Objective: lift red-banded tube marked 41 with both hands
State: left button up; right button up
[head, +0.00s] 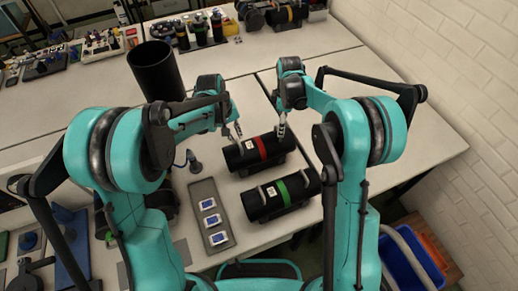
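The red-banded tube (262,148) is a black cylinder with a red ring and a small white label, lying on its side on the table. The label is too small to read. My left gripper (233,132) is at the far upper side of its left part, with its fingers apart. My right gripper (281,130) points down at the far upper side of its right end; its finger gap is not clear. I cannot tell whether either touches the tube. A similar green-banded tube (295,187) lies just nearer.
A grey tray (207,190) with several white-and-blue pieces lies left of the tubes. A tall black open cylinder (155,72) stands behind my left arm. Several banded cylinders stand on the far table. Table right of the tubes is largely clear. A blue bin (405,262) is at lower right.

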aim_at(239, 143)
pick_arm(q)
jog(key=f, duration=0.4)
jog(key=d+f, duration=0.1)
jog(key=shift+w+f, duration=0.3)
jog(key=shift+f, duration=0.1)
pick_arm(e)
notch_tip(239, 143, down, 6)
jog(key=shift+r, duration=0.1)
pick_arm(q)
grip_shut()
pick_arm(e)
jog(key=c, duration=0.4)
grip_shut()
pick_arm(q)
jog(key=shift+s+r, duration=0.2)
jog(key=shift+s, duration=0.1)
pick_arm(e)
jog(key=shift+s+d+r, duration=0.1)
jog(key=shift+s, duration=0.05)
